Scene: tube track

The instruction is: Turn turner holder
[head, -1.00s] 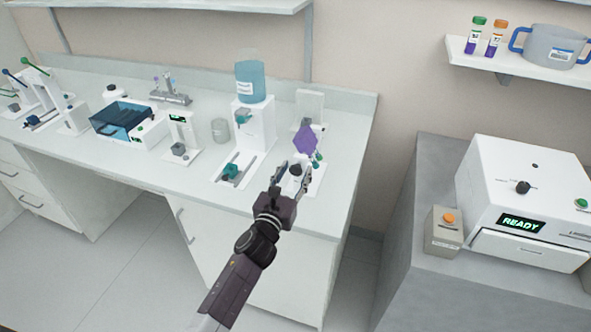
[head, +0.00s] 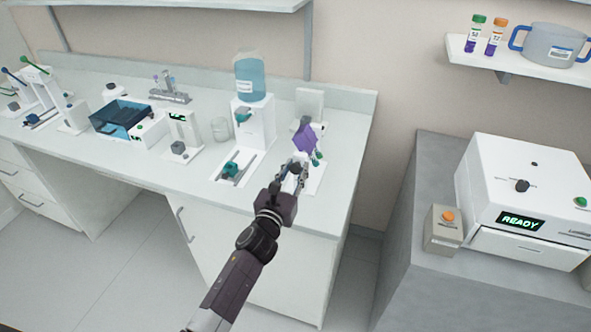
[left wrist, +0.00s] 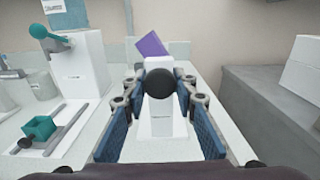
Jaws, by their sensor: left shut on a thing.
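The turner holder is a white stand (head: 310,104) with a purple plate (head: 305,138) set at a tilt, at the right end of the bench. The purple plate also shows in the left wrist view (left wrist: 152,46), behind a round black knob (left wrist: 160,83) on a white block (left wrist: 161,124). My left gripper (head: 291,177) is at the front of this device, its blue-padded fingers on either side of the knob and shut on it. In the head view the fingers partly hide the knob. My right gripper is in neither view.
Left of the device stands a white dispenser (head: 253,122) with a blue bottle (head: 250,80) and a teal slider (head: 230,168) in front. A glass beaker (head: 221,129) and a blue bin (head: 123,118) stand farther left. A grey counter with a white machine (head: 527,190) is at right.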

